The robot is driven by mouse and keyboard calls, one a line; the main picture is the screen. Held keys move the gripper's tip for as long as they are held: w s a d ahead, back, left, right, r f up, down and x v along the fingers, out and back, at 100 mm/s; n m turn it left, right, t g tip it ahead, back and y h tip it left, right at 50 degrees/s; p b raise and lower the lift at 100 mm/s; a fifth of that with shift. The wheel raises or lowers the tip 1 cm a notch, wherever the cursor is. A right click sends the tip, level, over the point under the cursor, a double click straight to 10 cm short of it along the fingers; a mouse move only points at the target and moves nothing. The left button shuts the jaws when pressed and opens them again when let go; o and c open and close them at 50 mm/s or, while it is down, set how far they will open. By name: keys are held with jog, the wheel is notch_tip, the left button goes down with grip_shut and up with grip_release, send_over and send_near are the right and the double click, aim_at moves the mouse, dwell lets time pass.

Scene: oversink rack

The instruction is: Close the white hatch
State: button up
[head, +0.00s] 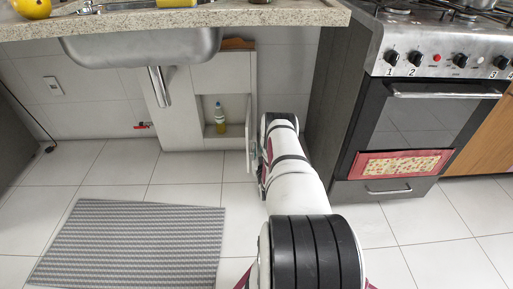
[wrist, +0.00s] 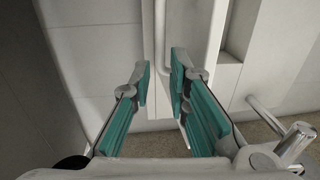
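The white hatch (head: 249,132) stands open on the right side of the low white cabinet (head: 183,128) under the sink. In the head view it shows nearly edge-on, and my arm reaches down close beside it. In the wrist view, a pale upright panel that looks like the hatch (wrist: 190,28) lies ahead, with a thin white bar along it. My gripper (wrist: 160,82) has its teal-padded fingers apart, with the bar lined up between them and nothing clearly held. Contact with the hatch cannot be told.
A steel sink (head: 145,47) with a drain pipe hangs above left. The dark oven (head: 400,120) stands close on the right. A grey mat (head: 130,243) lies on the tiled floor at left.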

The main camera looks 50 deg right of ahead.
jog(key=shift+b+x, duration=0.75)
jog(key=shift+x, duration=1.4)
grip_shut()
